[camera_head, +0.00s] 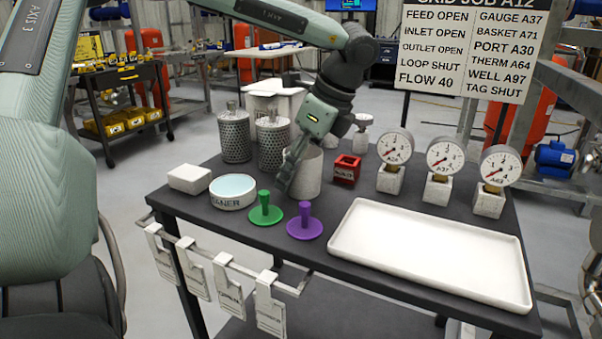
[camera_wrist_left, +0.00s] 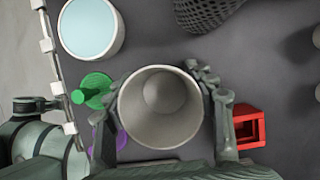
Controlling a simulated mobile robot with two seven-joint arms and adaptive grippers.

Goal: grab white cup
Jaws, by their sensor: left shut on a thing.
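The white cup (camera_head: 309,174), a pale grey-white open cylinder, stands upright at the middle of the dark table (camera_head: 262,232). It also shows in the left wrist view (camera_wrist_left: 160,132), seen from above and empty, with its rim facing the camera. My left gripper (camera_head: 287,180) reaches down from above and is shut on the cup. In the left wrist view its fingers (camera_wrist_left: 163,90) lie along opposite sides of the cup. In the head view, one finger hides part of the cup's left side. My right gripper does not show.
A bowl with pale blue contents (camera_head: 232,190), several gauges (camera_head: 440,170) and a white tray (camera_head: 435,255) stand farther off.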

